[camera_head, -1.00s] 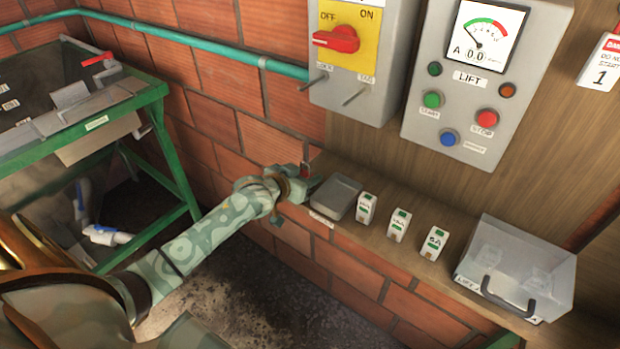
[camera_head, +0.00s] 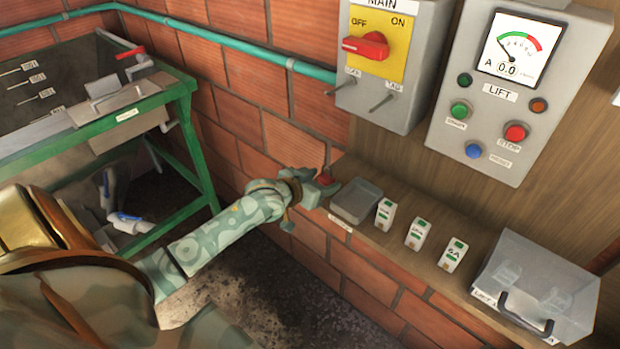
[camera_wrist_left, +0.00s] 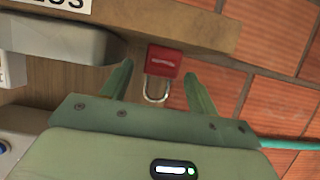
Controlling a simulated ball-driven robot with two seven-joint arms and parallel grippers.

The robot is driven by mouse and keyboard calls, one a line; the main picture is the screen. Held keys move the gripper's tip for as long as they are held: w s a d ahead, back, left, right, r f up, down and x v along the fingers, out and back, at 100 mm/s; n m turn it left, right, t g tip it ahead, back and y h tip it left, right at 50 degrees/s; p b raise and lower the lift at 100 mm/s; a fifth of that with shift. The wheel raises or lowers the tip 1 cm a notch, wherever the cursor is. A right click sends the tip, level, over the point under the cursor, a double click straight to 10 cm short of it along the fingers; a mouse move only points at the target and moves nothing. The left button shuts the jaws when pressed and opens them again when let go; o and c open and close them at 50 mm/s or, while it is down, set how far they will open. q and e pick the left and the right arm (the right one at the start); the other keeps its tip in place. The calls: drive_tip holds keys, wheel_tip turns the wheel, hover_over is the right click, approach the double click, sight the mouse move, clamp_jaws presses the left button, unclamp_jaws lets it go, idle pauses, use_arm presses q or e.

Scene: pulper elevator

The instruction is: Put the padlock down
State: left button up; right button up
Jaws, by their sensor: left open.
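The red padlock (camera_head: 326,177) is at the left end of the wooden shelf, next to the grey tray. In the left wrist view the padlock (camera_wrist_left: 164,61) shows its red body against the shelf, with its silver shackle pointing toward my gripper. My left gripper (camera_wrist_left: 160,80) is open, with one green finger on each side of the padlock and a visible gap on both sides. In the head view my left gripper (camera_head: 312,186) is at the shelf's left end, close to the padlock. My right gripper is not in view.
The grey tray (camera_head: 357,201), several white fuse blocks (camera_head: 418,233) and a clear lidded box (camera_head: 540,285) stand along the shelf (camera_head: 400,245). The main switch box (camera_head: 385,65) and lift panel (camera_head: 515,90) hang above. A green-framed table (camera_head: 185,125) stands left.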

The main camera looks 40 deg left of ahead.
use_arm(q)
drive_tip(key=d+p+v, duration=0.1)
drive_tip(key=p+v, duration=0.1)
drive_tip(key=v, duration=0.7)
drive_tip(key=s+a+f+g+y, duration=0.1)
drive_tip(key=s+f+g, duration=0.35)
drive_tip(key=f, duration=0.95)
drive_tip(key=s+a+f+g+y, duration=0.1)
drive_tip(key=s+f, duration=0.7)
drive_tip(key=f, duration=0.5)
drive_tip(key=s+d+f+m+g, duration=0.1)
drive_tip(key=s+d+f+g, duration=0.1)
drive_tip(key=s+f, duration=0.3)
drive_tip(key=s+d+f+m+g, duration=0.1)
drive_tip(key=s+d+f, duration=0.4)
drive_tip(key=s, duration=0.9)
drive_tip(key=s+d+f+g, duration=0.3)
drive_tip(key=s+f, duration=0.3)
drive_tip(key=s, duration=0.4)
drive_tip(key=shift+d+f+m+g+h, duration=0.15)
drive_tip(key=shift+f+m+g+h, duration=0.25)
drive_tip(key=shift+g, duration=0.05)
drive_tip(key=shift+w+d+r, duration=0.1)
drive_tip(key=shift+w+d, duration=0.1)
drive_tip(key=shift+d, duration=0.15)
